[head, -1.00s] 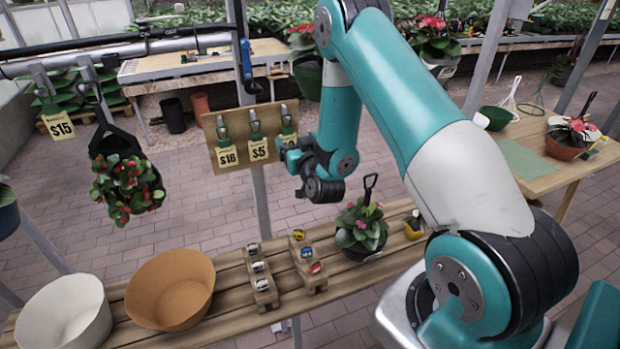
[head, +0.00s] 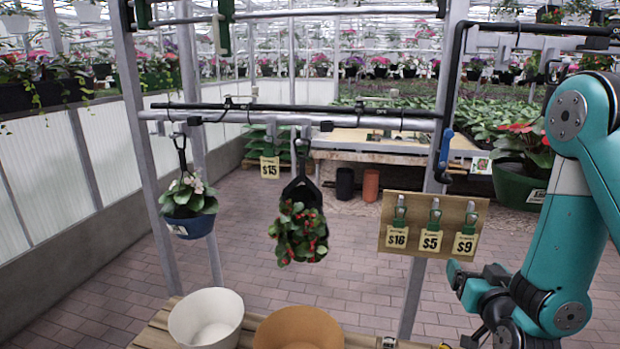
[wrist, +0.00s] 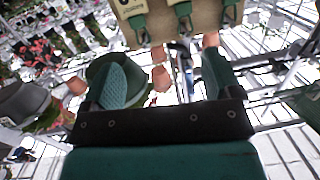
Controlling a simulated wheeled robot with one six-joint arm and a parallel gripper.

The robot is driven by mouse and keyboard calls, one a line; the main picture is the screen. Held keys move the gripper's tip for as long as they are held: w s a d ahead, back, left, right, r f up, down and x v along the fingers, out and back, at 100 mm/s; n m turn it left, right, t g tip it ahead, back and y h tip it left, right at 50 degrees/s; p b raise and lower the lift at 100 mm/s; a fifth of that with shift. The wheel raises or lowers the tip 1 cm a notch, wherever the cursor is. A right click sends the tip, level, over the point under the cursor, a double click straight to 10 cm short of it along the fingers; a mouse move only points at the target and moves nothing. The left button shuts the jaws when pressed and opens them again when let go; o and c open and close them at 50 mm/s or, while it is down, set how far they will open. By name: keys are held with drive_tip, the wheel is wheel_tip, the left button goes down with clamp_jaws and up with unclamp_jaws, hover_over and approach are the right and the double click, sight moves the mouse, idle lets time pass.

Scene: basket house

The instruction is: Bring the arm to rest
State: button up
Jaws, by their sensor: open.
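My gripper (head: 470,285) is at the lower right of the head view, beside and below the board with price tags (head: 433,226). My teal arm comes in from the right edge, bent with its wrist low. In the wrist view the two teal-padded fingers of my gripper (wrist: 165,84) stand wide apart. Nothing is held between them. Whether the gripper touches the board cannot be told, but a gap shows in the head view.
A white pot (head: 205,318) and an orange pot (head: 299,331) stand on the wooden bench (head: 150,336) below. A red-flowered plant (head: 299,230) and a white-flowered one in a blue pot (head: 188,208) hang from the rail (head: 290,117). A metal post (head: 414,290) is left of my gripper.

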drive_tip(key=s+a+r+n+g+y, duration=0.1)
drive_tip(key=a+g+y, duration=0.15)
drive_tip(key=a, duration=0.25)
drive_tip(key=s+a+r+n+g+y+b, duration=0.1)
drive_tip(key=s+a+r+n+g+y, duration=0.15)
drive_tip(key=a, duration=0.25)
drive_tip(key=s+a+r+n+g+y, duration=0.1)
drive_tip(key=a+g+y, duration=0.15)
drive_tip(key=a, duration=0.35)
drive_tip(key=s+a+r+n+g, duration=0.1)
drive_tip(key=s+g, duration=0.2)
drive_tip(key=s, duration=0.3)
drive_tip(key=s+a+r+n+g+b, duration=0.1)
drive_tip(key=s+r+n+g, duration=0.1)
drive_tip(key=s, duration=0.5)
drive_tip(key=s+a+r+n+g, duration=0.2)
drive_tip(key=s+g, duration=0.2)
drive_tip(key=s, duration=0.3)
drive_tip(key=shift+s+r, duration=0.2)
drive_tip(key=shift+s, duration=0.05)
